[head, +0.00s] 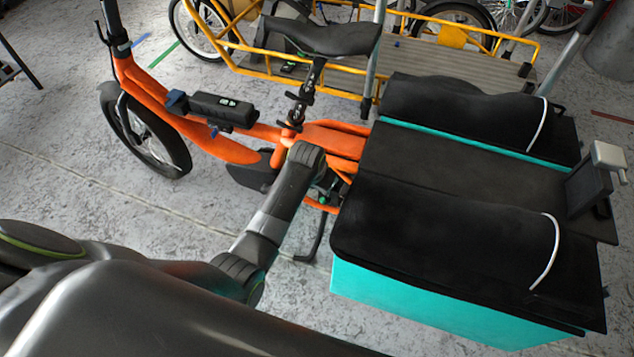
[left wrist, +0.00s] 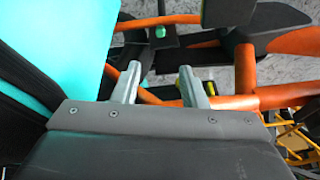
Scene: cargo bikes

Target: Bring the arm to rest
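My left arm reaches in from the lower left of the head view, and its far end is beside the orange bike frame (head: 215,140), below the saddle (head: 320,38). The fingers are hidden there. In the left wrist view my left gripper (left wrist: 159,78) has its two grey fingers apart, with no object held between them. Orange tubes (left wrist: 245,75) of the bike frame lie beyond the fingers. I cannot tell whether the fingers touch them. The turquoise pannier side (left wrist: 60,40) is close on the left of that view. My right gripper is not in view.
The turquoise pannier box (head: 420,305) with its black cover (head: 440,230) stands right of the arm. A black battery (head: 222,110) sits on the frame. A yellow-railed cargo bike (head: 480,65) stands behind. The concrete floor (head: 75,160) at left is clear.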

